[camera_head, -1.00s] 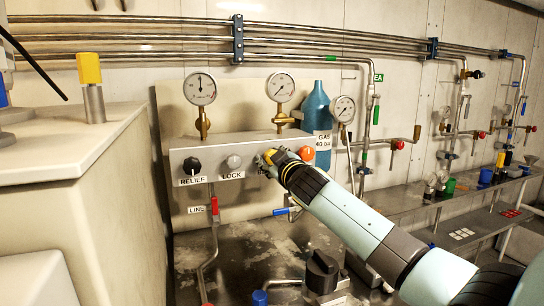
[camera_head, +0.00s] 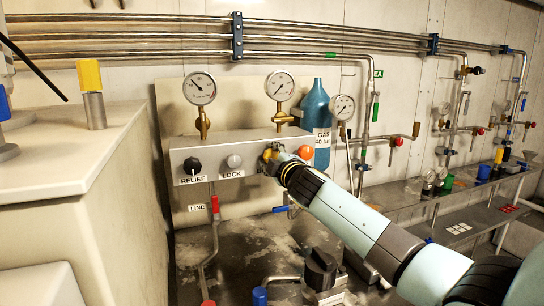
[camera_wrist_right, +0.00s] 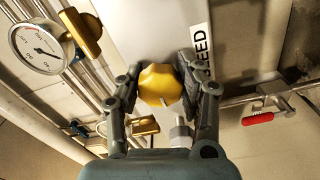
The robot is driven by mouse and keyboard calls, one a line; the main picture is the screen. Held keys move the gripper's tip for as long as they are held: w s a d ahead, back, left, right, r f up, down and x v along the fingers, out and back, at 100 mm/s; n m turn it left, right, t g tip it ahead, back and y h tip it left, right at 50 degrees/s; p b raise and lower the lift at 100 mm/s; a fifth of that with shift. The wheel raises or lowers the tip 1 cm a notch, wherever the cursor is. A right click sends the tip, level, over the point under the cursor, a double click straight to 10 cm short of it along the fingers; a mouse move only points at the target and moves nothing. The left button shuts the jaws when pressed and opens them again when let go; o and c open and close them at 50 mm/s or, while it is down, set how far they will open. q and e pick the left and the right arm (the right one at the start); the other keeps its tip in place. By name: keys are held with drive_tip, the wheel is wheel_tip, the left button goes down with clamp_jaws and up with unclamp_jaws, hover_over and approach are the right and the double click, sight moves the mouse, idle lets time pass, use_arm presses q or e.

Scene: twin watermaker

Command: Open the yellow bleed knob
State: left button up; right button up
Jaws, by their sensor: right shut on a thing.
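The yellow bleed knob (camera_wrist_right: 160,86) sits between the two fingers of my right gripper in the right wrist view, partly over a grey panel. A label reading "EED" (camera_wrist_right: 202,53) shows beside it, partly hidden by a finger. My right gripper (camera_head: 268,158) is at the front face of the grey valve panel (camera_head: 215,153), shut on the knob, and hides most of it in the head view. The black RELIEF knob (camera_head: 193,166), the grey LOCK knob (camera_head: 234,161) and an orange knob (camera_head: 306,152) are on the same panel. My left gripper is not in view.
A red-handled line valve (camera_head: 215,205) is below. A pale cabinet (camera_head: 75,165) fills the left.

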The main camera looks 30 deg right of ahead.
idle(0.5)
drive_tip(key=o, duration=1.2)
drive_tip(key=shift+s, duration=0.1)
drive_tip(key=shift+s+a+f, duration=0.1)
drive_tip(key=shift+s+a, duration=0.05)
drive_tip(key=shift+s, duration=0.2)
drive_tip(key=v, duration=1.1)
drive_tip(key=shift+s, duration=0.1)
